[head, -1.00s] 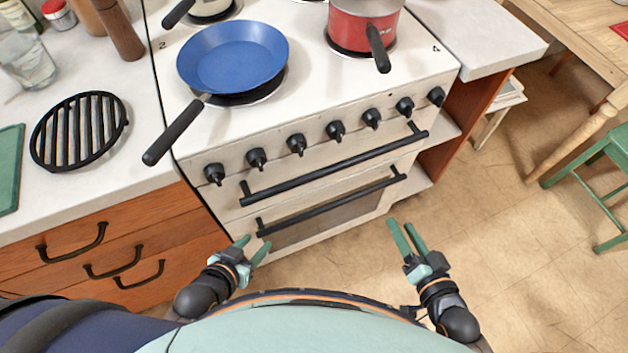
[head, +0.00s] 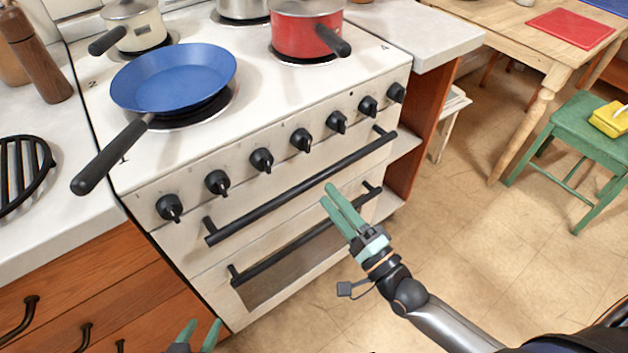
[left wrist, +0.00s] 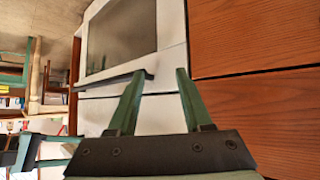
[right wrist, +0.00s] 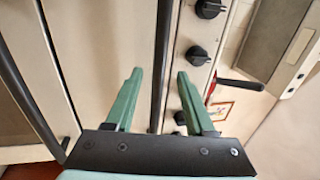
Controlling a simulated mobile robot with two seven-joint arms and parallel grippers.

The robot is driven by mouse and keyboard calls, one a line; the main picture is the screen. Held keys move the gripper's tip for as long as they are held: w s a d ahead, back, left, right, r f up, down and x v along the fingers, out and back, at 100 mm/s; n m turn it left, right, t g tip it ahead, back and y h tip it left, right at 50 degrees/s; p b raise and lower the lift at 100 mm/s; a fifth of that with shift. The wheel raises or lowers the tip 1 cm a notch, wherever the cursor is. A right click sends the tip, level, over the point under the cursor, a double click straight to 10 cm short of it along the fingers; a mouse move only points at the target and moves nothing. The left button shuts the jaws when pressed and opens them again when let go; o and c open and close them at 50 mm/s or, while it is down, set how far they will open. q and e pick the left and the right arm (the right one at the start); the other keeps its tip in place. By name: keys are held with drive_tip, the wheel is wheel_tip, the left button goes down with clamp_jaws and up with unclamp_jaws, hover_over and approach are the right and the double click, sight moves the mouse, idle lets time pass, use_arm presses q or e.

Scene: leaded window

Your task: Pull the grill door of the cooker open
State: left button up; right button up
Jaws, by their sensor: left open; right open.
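The cream cooker (head: 140,165) stands ahead of me. Its grill door (head: 182,246) is the shallow upper panel under the knobs, and it looks shut. A long black bar handle (head: 295,192) crosses it. My right gripper (head: 327,194) is open and empty in front of the cooker, its fingertips near the middle of this bar. In the right wrist view the bar (right wrist: 161,55) runs between the open fingers in the picture; contact cannot be told. My left gripper (head: 200,328) is open and empty, low in front of the cooker's left side.
The lower door's black handle (head: 300,240) runs below the grill handle, above a dark window. A blue pan (head: 175,78) has its handle past the hob's left edge. A red pot (head: 305,30) stands behind. Wooden drawers (head: 90,300) are left; open floor (head: 470,220) is right.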

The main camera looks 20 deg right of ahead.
sight(315, 181)
use_arm(q)
drive_tip(key=shift+w+a+r+t, duration=0.15)
drive_tip(key=shift+w+r+t, duration=0.15)
drive_tip(key=shift+w+r, duration=0.3)
drive_tip(key=shift+w+a+r+t, duration=0.15)
drive_tip(key=shift+w+r+t, duration=0.15)
drive_tip(key=shift+w+r, duration=0.25)
use_arm(e)
drive_tip(key=shift+x, duration=2.9)
use_arm(q)
drive_tip(key=shift+s, duration=0.1)
use_arm(e)
drive_tip(key=shift+c, duration=0.3)
use_arm(q)
drive_tip(key=shift+s+d+f, duration=0.1)
drive_tip(key=shift+s+f, duration=0.1)
drive_tip(key=shift+f, duration=0.05)
use_arm(e)
clamp_jaws()
